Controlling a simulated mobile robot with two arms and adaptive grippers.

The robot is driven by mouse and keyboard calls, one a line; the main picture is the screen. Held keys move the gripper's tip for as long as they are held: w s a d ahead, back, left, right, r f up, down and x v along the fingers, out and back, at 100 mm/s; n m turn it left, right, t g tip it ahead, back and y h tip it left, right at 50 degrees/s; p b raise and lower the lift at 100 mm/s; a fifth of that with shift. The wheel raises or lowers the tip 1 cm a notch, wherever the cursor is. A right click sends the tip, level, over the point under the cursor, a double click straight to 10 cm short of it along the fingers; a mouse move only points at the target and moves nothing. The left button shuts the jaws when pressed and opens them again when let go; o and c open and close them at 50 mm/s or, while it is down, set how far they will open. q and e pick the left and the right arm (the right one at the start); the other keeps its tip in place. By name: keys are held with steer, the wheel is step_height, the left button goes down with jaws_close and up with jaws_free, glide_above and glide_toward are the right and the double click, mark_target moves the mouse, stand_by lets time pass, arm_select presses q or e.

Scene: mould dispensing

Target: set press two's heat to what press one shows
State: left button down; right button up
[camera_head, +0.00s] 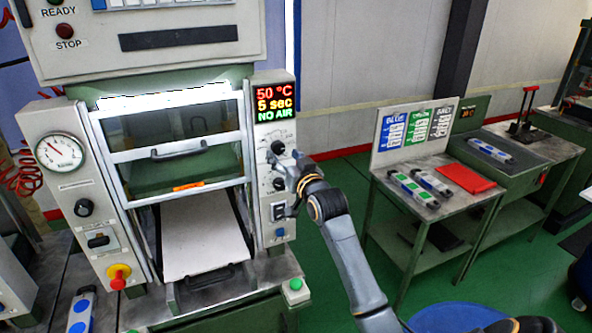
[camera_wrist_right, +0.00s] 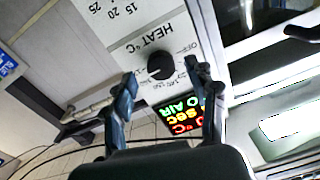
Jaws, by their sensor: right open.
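The press in front of me has a display (camera_head: 274,102) reading 50 °C, 5 sec and NO AIR. Its black heat knob (camera_head: 278,148) sits just below the display on the right-hand panel. A second knob (camera_head: 279,184) is lower on that panel. My right gripper (camera_head: 291,178) is open beside the panel. In the right wrist view, the heat knob (camera_wrist_right: 161,66), under the HEAT °C label, shows between its two spread fingertips; I cannot tell whether they touch it. The display (camera_wrist_right: 182,117) shows there partly hidden by a finger. My left gripper is out of view.
The press has a dial gauge (camera_head: 61,152), a red emergency stop (camera_head: 119,275), a platen (camera_head: 203,237) and a green button (camera_head: 295,285). To the right, a side table (camera_head: 403,180) bears colour signs and a red cloth (camera_head: 466,178). Green floor lies between.

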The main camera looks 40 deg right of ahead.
steer(key=v, duration=0.9)
steer(key=shift+s, duration=0.1)
